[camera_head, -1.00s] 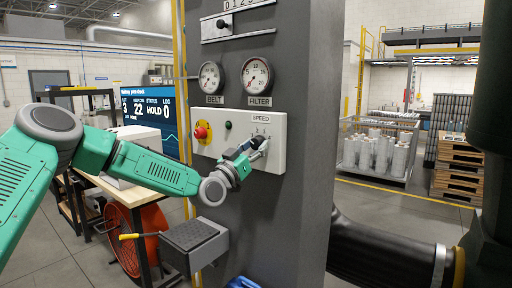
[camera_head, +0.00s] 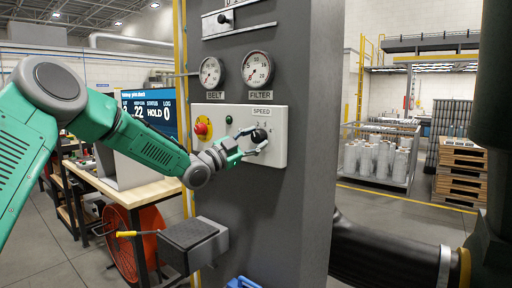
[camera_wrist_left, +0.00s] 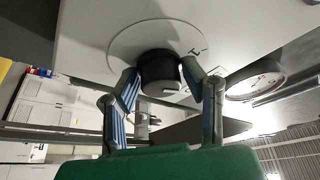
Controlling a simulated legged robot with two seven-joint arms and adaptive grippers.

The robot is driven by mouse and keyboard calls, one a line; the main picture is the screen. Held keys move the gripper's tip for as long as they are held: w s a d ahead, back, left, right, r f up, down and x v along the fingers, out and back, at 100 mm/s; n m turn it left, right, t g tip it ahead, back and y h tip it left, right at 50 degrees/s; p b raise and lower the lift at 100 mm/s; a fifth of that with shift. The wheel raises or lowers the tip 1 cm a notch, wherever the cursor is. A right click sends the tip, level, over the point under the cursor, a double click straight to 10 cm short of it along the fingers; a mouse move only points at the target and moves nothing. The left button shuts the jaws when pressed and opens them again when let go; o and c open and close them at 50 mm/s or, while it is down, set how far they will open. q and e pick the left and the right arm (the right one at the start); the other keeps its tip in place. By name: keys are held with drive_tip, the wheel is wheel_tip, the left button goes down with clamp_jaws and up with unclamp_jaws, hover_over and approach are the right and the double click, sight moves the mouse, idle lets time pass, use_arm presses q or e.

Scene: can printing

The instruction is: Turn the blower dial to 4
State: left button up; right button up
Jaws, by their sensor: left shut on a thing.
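The blower dial is a black round knob (camera_head: 260,136) on the white control panel (camera_head: 277,155), under the SPEED label (camera_head: 262,112). Its pointer position cannot be read, and the scale numbers around it are partly covered. My left gripper (camera_head: 257,142) is at the dial with one finger on each side. In the left wrist view the dark dial (camera_wrist_left: 160,72) sits between the two fingertips, which touch its sides. My right gripper is not in view.
A red stop button (camera_head: 201,129) and a small dark green button (camera_head: 229,120) are on the panel's left. The BELT gauge (camera_head: 211,72) and FILTER gauge (camera_head: 257,69) are above. A grey box (camera_head: 192,240) juts out below. A wooden bench (camera_head: 130,190) stands at left.

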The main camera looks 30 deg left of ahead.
use_arm(q)
drive_tip(key=m+g+b, duration=0.1)
drive_tip(key=m, duration=0.2)
drive_tip(key=m+g+h+b, duration=0.1)
drive_tip(key=m, duration=0.1)
drive_tip(key=shift+r+m, duration=0.15)
drive_tip(key=shift+m, duration=0.25)
drive_tip(key=m+g+b, duration=0.1)
drive_tip(key=m, duration=0.2)
drive_tip(key=shift+m+g, duration=0.3)
drive_tip(key=shift+m, duration=0.1)
drive_tip(key=m+g+b, duration=0.1)
drive_tip(key=m, duration=0.2)
drive_tip(key=m+g+y+b, duration=0.1)
drive_tip(key=m+b, duration=0.1)
drive_tip(key=shift+d+f+m, duration=0.1)
drive_tip(key=shift+f+m, duration=0.1)
drive_tip(key=shift+m, duration=0.2)
drive_tip(key=shift+s+m, duration=0.1)
drive_tip(key=shift+m, duration=0.2)
drive_tip(key=shift+c, duration=0.2)
drive_tip(key=shift+y, duration=0.3)
drive_tip(key=shift+c, duration=0.3)
